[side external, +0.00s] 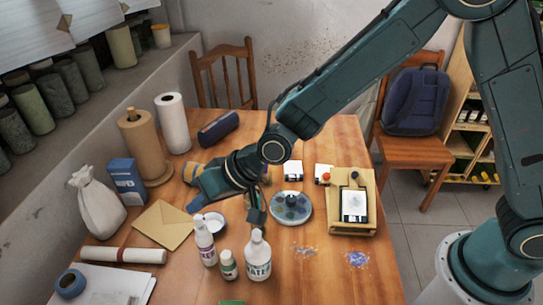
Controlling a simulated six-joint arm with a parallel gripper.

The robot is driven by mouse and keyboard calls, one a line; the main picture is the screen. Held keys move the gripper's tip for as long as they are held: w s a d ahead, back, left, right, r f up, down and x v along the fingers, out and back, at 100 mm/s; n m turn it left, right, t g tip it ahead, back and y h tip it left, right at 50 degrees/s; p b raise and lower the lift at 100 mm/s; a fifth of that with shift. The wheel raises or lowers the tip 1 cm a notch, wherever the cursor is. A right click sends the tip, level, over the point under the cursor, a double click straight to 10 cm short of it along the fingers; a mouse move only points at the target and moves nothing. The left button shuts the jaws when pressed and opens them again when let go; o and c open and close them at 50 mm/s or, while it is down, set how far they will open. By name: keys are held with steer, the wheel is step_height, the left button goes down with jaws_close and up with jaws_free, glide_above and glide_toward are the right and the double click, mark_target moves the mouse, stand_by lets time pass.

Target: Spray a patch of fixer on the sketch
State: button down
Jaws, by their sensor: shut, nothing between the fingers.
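My gripper (257,220) is shut and empty. It points down just above or behind the top of a white bottle labelled WATER (258,260); I cannot tell whether they touch. Left of that bottle stand a slim white bottle with a purplish label (205,246) and a small bottle with a green label (228,267). I cannot read which one is the fixer. A small white sheet with a dark drawing (354,205), possibly the sketch, rests on a wooden board (340,227) at the right of the table. All three bottles stand upright.
A round grey palette (291,208) lies between my gripper and the board. A white bowl (208,221), an envelope (163,224), paper rolls (172,122) and a white sack (97,201) are to the left. Paint stains (357,260) mark the otherwise clear front right.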

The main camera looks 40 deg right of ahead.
steer(key=shift+f, duration=1)
stand_by(1.1)
steer(key=shift+r, duration=0.95)
steer(key=shift+r, duration=0.15)
step_height(320, 180, up, 6)
steer(key=shift+f, duration=0.1)
stand_by(0.7)
steer(key=shift+d, duration=0.1)
stand_by(0.4)
